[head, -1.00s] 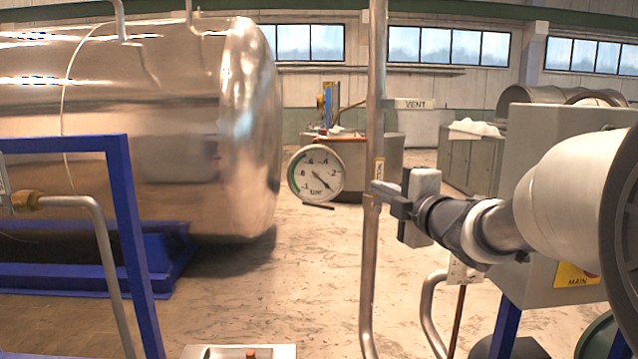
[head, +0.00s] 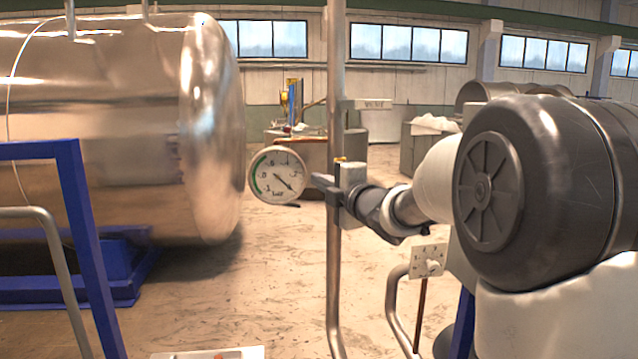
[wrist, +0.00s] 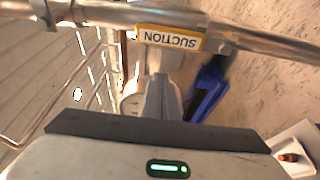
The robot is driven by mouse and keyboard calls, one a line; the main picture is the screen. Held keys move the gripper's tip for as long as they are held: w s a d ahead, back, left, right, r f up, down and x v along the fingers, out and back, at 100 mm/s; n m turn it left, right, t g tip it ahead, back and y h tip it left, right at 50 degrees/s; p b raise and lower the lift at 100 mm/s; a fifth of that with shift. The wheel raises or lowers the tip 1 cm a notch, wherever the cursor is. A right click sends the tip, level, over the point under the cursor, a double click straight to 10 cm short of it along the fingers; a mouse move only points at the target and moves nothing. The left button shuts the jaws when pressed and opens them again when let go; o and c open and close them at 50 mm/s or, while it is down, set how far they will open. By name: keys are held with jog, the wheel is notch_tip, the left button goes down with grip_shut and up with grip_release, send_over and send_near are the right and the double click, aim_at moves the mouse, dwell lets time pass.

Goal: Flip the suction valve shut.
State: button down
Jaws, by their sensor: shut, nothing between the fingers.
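The suction valve's pipe (head: 334,270) stands upright. Its yellow SUCTION label (wrist: 172,38) shows in the wrist view, where the pipe runs across the top. In the wrist view the closed fingers (wrist: 160,92) point at the pipe beside the label. I cannot tell whether they touch it. A blue piece (wrist: 207,88) shows right of the fingers; I cannot tell whether it is the valve's handle. The valve's handle is not clearly visible in the head view.
A round gauge (head: 277,176) is left of the pipe. A VENT tag (head: 373,104) is higher up, to the right. A blue frame (head: 85,240) and large steel tank (head: 110,120) fill the left. A pale switch plate (head: 428,262) is below my arm.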

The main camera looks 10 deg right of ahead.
jog(key=shift+w+d+p, duration=0.35)
jog(key=shift+d, duration=0.55)
jog(key=shift+w+d+p, duration=0.35)
jog(key=shift+d, duration=0.55)
jog(key=shift+d+m+b, duration=0.45)
jog(key=shift+m+b, duration=0.1)
jog(key=shift+m, duration=0.05)
jog(key=d+f+m+t+h+b, duration=0.4)
jog(key=d+m+b, duration=0.5)
jog(key=m+b, duration=0.9)
jog(key=shift+f+m+t+h, duration=0.4)
jog(key=shift+f+m+h, duration=0.7)
jog(key=shift+f+m, duration=0.4)
jog(key=shift+d, duration=0.1)
jog(key=v, duration=1.7)
jog(key=shift+s+b, duration=0.25)
jog(key=shift+b, duration=0.2)
